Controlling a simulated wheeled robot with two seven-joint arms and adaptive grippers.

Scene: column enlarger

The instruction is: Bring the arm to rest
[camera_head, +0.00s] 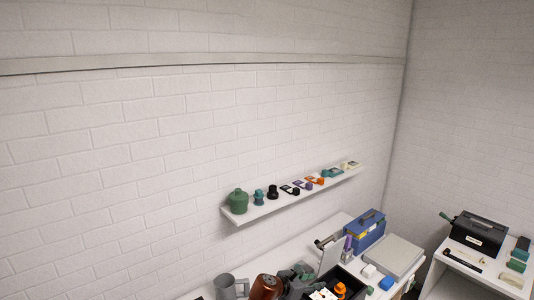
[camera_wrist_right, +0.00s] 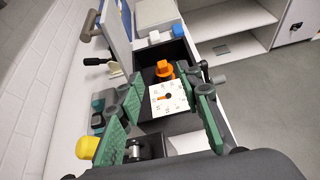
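My right gripper (camera_wrist_right: 168,84) shows in the right wrist view with its two green fingers spread wide apart. No object is clamped between them. A white dial (camera_wrist_right: 178,104) with an orange knob shape shows in the gap, with visible space to each finger. In the head view, the right gripper (camera_head: 296,276) is a small dark grey-green shape low in the picture, over the bench beside a black tray (camera_head: 353,270). Its fingers are hard to make out there. My left gripper is in neither view.
A brown bottle (camera_head: 266,288) and grey jug (camera_head: 226,287) stand close left of the right gripper. A blue box (camera_head: 368,232) and pale flat tray (camera_head: 396,257) lie farther right. A wall shelf (camera_head: 270,208) with several small items runs above. A side table (camera_head: 470,268) stands right.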

